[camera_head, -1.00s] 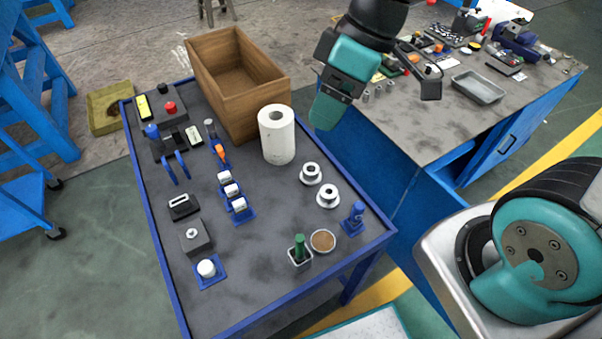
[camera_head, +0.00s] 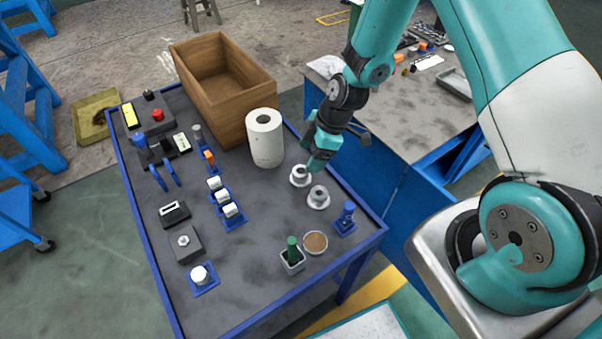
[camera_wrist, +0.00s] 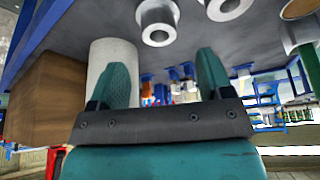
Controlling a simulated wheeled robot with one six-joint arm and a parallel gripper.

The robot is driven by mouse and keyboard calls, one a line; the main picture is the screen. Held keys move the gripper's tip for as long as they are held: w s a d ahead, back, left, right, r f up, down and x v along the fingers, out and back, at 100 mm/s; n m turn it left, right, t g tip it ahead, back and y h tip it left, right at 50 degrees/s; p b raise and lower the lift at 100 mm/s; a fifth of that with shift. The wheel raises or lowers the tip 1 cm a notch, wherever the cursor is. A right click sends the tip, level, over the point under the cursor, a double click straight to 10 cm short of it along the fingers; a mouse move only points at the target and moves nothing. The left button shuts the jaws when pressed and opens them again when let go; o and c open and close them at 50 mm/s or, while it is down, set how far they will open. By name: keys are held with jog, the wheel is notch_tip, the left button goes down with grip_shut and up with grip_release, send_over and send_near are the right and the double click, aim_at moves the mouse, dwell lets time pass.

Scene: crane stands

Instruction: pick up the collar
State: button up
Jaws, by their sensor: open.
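Two pale grey flanged collars stand side by side on the dark tabletop near its right edge. The far collar (camera_head: 300,177) is by the paper roll; the near collar (camera_head: 318,198) is a little closer to the front. My gripper (camera_head: 317,163) is just above and beside the far collar, overlapping its right edge in the head view. In the wrist view my open fingers (camera_wrist: 163,57) are apart with nothing between them. The far collar (camera_wrist: 158,22) is beyond the fingertips, and the near collar (camera_wrist: 226,7) is cut by the top edge. I cannot tell whether I touch either.
A white paper roll (camera_head: 265,140) and a wooden crate (camera_head: 222,85) stand left of my gripper. A dish with brown contents (camera_head: 315,242), a green-handled item (camera_head: 292,256) and a blue part (camera_head: 346,219) are nearer the front. A second bench (camera_head: 400,110) is behind.

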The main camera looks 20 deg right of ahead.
aim_at(301, 170)
jog(key=shift+p+x, duration=0.95)
jog(key=shift+x, duration=2.6)
jog(key=shift+d, duration=0.1)
jog(key=c, duration=1.3)
jog(key=shift+w+r, duration=0.1)
